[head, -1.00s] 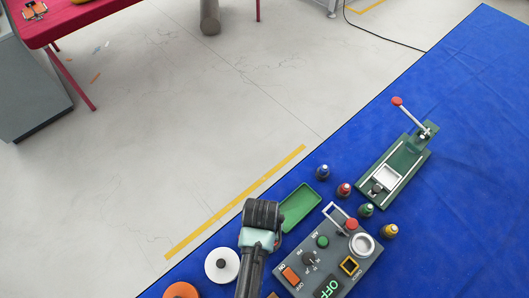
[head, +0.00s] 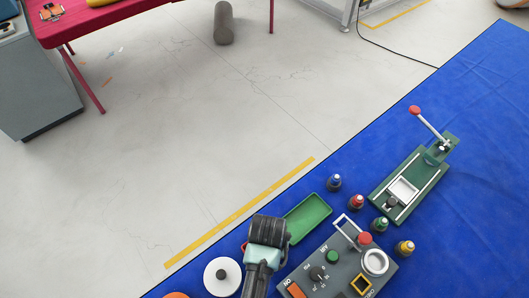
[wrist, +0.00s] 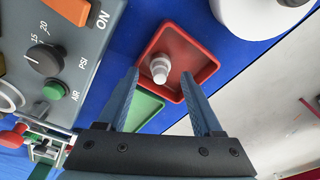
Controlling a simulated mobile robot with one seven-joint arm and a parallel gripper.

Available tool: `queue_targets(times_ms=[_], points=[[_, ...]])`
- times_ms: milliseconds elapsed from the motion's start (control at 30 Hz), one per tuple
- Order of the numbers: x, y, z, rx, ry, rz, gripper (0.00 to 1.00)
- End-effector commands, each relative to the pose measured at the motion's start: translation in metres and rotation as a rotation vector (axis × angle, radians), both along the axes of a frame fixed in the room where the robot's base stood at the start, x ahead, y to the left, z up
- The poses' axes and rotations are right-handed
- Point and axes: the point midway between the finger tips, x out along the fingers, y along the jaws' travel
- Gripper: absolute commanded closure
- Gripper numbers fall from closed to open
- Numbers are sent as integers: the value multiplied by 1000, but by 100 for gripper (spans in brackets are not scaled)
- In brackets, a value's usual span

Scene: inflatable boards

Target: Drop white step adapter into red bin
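The red bin (wrist: 193,57) is a shallow square tray, seen in the wrist view just beyond my fingertips. The white step adapter (wrist: 159,69) shows inside the bin's outline, between my fingers in the picture. Clear gaps separate it from both fingers. I cannot tell for sure whether it rests on the bin floor. My gripper (wrist: 160,75) is open, with its fingers spread over the bin's near side. In the head view my gripper (head: 268,232) and arm hide the adapter and nearly all of the bin.
A green tray (head: 308,219) lies beside the bin. A grey control box (head: 335,268) with knobs stands close to my gripper's right. A white disc (head: 222,277) is to the left. Small colored bottles and a green lever press (head: 415,180) stand farther right on the blue cloth.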

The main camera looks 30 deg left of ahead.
Motion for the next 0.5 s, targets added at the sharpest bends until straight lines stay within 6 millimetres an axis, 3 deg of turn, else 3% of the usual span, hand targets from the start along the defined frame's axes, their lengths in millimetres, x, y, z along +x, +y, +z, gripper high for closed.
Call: queue_targets(times_ms=[333, 500], points=[[0, 0, 2, 0, 0, 0, 30], [-1, 0, 18, 2, -4, 0, 30]])
